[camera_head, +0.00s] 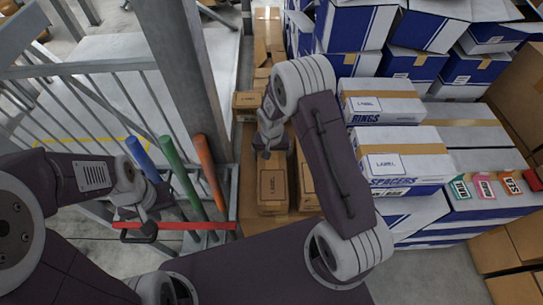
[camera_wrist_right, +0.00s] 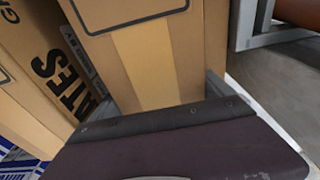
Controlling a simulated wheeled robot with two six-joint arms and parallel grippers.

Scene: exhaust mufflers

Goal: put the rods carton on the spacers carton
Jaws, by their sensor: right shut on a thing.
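The spacers carton (camera_head: 408,165) is white and blue with a tan tape band and a label, lying on stacked white and blue boxes right of my right arm. A brown carton (camera_head: 272,190) with a label stands below my right gripper (camera_head: 267,153). In the right wrist view the jaw lies against a brown carton (camera_wrist_right: 155,60) with a paler tape band, and the gripper is shut on it. No name on it is readable, so I cannot confirm it as the rods carton. My left gripper (camera_head: 138,213) is near the red bar; its jaw opening is unclear.
The rings carton (camera_head: 380,102) lies behind the spacers carton. Blue, green and orange tubes (camera_head: 173,165) stand at a red bar (camera_head: 185,225). A brown carton (camera_wrist_right: 45,60) lettered "ATES" adjoins the held one. Small coloured boxes (camera_head: 485,187) lie at right. A grey post (camera_head: 188,70) stands behind.

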